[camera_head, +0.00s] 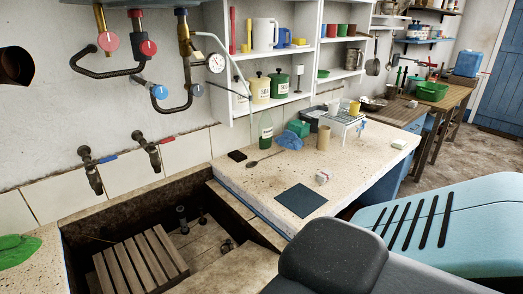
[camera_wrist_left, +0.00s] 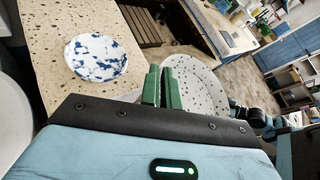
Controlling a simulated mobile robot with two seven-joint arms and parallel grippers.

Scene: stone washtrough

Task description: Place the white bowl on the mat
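The mat is a dark blue-grey square (camera_head: 300,200) lying flat and bare on the speckled counter, right of the sunken trough, in the head view. The white bowl (camera_wrist_left: 202,82), with dark speckles, shows in the left wrist view just beyond my left gripper (camera_wrist_left: 161,70). The gripper's green fingers are close together, with the bowl's near rim at them. The bowl appears held off the counter, with floor behind it. The fingers hide part of its rim. Neither gripper shows in the head view.
A blue-and-white splattered dish (camera_wrist_left: 97,57) rests on a counter beside my left gripper. Near the mat lie a small pale block (camera_head: 322,178) and a spoon (camera_head: 265,159). A green bottle (camera_head: 265,131) and white rack (camera_head: 343,121) stand farther back. The trough holds a wooden slatted board (camera_head: 140,265).

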